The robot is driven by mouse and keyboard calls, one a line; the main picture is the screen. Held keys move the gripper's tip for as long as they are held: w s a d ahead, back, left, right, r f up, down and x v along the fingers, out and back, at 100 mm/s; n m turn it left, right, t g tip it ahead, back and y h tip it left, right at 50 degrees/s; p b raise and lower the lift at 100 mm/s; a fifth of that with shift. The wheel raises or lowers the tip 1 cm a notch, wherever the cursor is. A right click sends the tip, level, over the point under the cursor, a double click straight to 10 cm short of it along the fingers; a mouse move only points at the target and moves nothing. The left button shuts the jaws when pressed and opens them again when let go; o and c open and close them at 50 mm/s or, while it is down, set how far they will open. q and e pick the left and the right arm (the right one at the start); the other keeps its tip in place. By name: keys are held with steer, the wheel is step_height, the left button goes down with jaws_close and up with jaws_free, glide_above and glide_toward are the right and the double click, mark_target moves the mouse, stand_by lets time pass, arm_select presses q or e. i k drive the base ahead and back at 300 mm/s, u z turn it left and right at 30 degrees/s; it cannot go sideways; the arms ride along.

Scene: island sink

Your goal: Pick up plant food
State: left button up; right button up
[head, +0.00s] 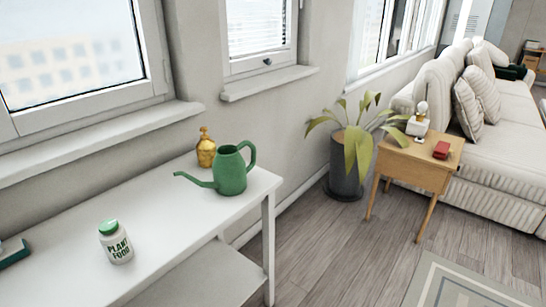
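The plant food (118,246) is a small white jar with a green lid and dark "PLANT FOOD" lettering. It stands upright on the white table (170,225) at the lower left of the head view. Nothing touches it. Neither of my grippers shows in this view.
A green watering can (232,172) and an amber bottle (206,149) stand further back on the table. A teal object (12,254) lies at the left edge. A potted plant (347,165), wooden side table (420,160) and sofa (505,130) are to the right. Wooden floor is open between.

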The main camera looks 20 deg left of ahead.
mark_target(117, 246)
steer(key=u, duration=1.1)
